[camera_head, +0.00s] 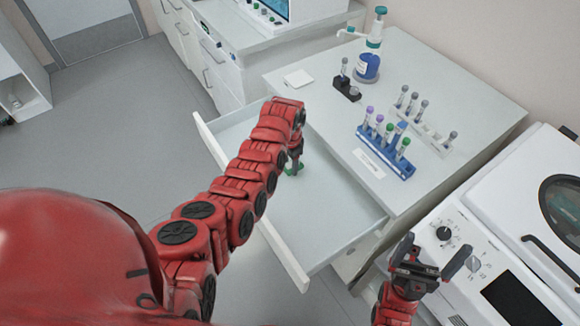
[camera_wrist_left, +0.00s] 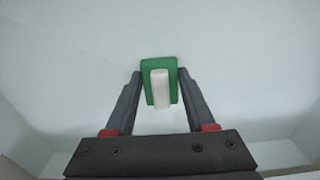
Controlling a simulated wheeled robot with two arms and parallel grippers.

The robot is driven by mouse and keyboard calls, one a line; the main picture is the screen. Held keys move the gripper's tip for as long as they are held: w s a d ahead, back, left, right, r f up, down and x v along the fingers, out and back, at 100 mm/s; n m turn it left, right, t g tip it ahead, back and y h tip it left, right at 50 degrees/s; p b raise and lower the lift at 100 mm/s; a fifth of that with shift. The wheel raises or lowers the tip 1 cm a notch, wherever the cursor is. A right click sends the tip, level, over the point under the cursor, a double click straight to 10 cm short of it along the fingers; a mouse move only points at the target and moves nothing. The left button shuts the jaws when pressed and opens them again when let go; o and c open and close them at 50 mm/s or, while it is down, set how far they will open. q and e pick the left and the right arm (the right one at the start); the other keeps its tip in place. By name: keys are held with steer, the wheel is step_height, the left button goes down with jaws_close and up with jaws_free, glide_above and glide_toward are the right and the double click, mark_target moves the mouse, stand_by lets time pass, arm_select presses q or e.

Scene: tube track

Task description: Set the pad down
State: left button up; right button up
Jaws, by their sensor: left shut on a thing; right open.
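The pad is a green block with a white raised part on top; in the left wrist view the pad (camera_wrist_left: 148,66) sits between the fingertips of my left gripper (camera_wrist_left: 160,88). The left gripper (camera_head: 296,163) is shut on the pad and points down into the open drawer (camera_head: 325,222). In the head view only a small green bit of the pad (camera_head: 289,170) shows beside the fingers. I cannot tell whether the pad touches the drawer floor. My right gripper (camera_head: 430,266) is open and empty at the lower right, in front of the white machine.
The drawer floor around the pad is bare. On the counter (camera_head: 325,100) stand a blue tube rack (camera_head: 384,152), a white tube rack (camera_head: 425,130), a small black holder (camera_head: 346,88) and a blue dispenser bottle (camera_head: 368,66). A white machine (camera_head: 515,235) stands at right.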

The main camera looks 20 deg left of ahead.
arm_select(q)
step_height(320, 180, down, 2)
steer(key=shift+f, duration=0.1)
steer(key=shift+f, duration=0.15)
steer(key=o, duration=1.3)
